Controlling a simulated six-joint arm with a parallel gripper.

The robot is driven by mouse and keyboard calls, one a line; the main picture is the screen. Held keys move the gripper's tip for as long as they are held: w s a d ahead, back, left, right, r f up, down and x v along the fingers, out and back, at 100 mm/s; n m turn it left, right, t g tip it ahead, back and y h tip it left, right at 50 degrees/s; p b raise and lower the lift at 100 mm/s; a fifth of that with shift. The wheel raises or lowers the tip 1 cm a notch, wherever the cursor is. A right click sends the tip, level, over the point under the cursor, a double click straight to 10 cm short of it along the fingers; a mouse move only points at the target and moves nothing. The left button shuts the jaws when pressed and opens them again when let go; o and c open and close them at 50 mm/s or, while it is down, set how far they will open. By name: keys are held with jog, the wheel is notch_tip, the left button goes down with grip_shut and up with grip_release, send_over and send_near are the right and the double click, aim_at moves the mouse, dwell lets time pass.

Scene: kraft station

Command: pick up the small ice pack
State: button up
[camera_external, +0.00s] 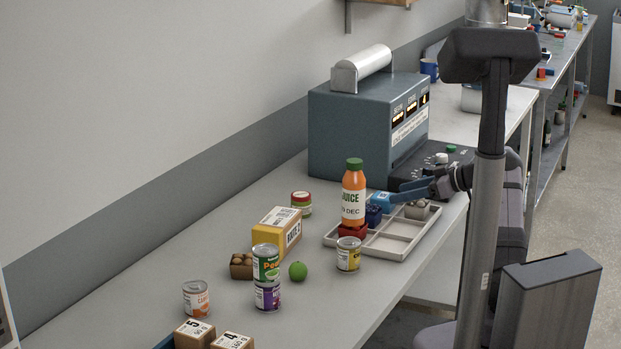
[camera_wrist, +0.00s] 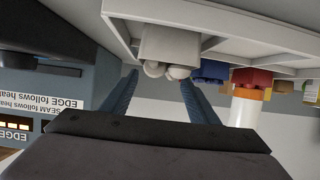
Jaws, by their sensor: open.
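A small light blue block (camera_external: 381,200), which looks like the ice pack, is at the far left part of the grey tray (camera_external: 424,232), just behind a dark blue block (camera_external: 373,215). My gripper (camera_external: 396,196) reaches in from the right, with its blue fingers close to the light blue block. In the wrist view, my gripper (camera_wrist: 158,80) is open, with nothing held. A grey carton with white round items (camera_wrist: 165,50) lies ahead between its fingertips. The dark blue block (camera_wrist: 211,70) shows right of the right finger. I cannot pick out the light blue block there.
The blue-grey sealing machine (camera_external: 365,125) stands behind the tray. The front table edge is clear.

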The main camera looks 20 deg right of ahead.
aim_at(383, 203)
jog(key=shift+f+p+x, duration=0.15)
jog(key=shift+p+x, duration=0.55)
jog(key=shift+x, duration=0.65)
jog(key=shift+f+p+x, duration=0.15)
jog(key=shift+p+x, duration=0.5)
jog(key=shift+x, duration=0.7)
jog(key=shift+d, duration=0.2)
jog(key=c, duration=0.9)
